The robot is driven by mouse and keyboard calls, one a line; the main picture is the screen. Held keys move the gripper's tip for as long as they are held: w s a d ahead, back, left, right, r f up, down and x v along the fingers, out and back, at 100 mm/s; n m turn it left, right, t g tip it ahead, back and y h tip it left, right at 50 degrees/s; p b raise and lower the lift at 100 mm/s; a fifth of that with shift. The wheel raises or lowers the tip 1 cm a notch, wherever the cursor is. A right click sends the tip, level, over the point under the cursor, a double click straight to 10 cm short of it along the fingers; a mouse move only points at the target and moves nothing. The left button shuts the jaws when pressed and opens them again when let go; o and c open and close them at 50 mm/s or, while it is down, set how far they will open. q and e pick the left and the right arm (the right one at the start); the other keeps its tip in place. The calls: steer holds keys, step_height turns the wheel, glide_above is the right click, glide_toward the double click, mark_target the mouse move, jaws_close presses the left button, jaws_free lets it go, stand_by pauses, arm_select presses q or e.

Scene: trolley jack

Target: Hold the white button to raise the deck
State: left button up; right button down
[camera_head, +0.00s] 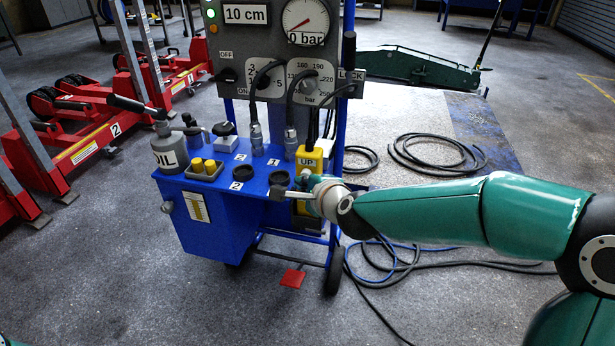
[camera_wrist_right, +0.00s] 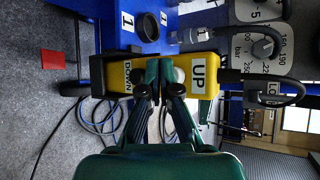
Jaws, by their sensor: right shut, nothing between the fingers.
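A yellow hand control (camera_head: 309,158) labelled UP hangs at the right side of the blue trolley. In the right wrist view the yellow control (camera_wrist_right: 207,70) lies sideways, with UP on the right and DOWN on the left. A pale round button (camera_wrist_right: 179,75) shows beside the UP label, partly hidden by a finger. My right gripper (camera_wrist_right: 160,72) is shut and empty, its fingertips in front of the control between the two labels. I cannot tell whether they touch it. In the head view the hand covers the control's lower part. My left gripper is not in view.
The blue trolley (camera_head: 215,228) carries an oil can (camera_head: 167,150), and its panel display (camera_head: 246,14) reads 10 cm. Red lifting gear (camera_head: 90,115) stands at left, and a green low lift (camera_head: 415,68) at the back. Hoses (camera_head: 440,153) lie on the floor to the right.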

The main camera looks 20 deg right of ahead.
steer(key=shift+w+d, duration=0.35)
steer(key=shift+w, duration=0.1)
stand_by(3.5)
steer(key=shift+s+a, duration=0.1)
steer(key=shift+s, duration=0.05)
stand_by(2.1)
steer(key=shift+s+a, duration=0.5)
steer(key=shift+s, duration=0.2)
steer(key=shift+s+a, duration=0.1)
steer(key=shift+s+a, duration=0.65)
steer(key=shift+s, duration=0.35)
steer(key=shift+s+a, duration=0.65)
steer(key=shift+s, duration=0.35)
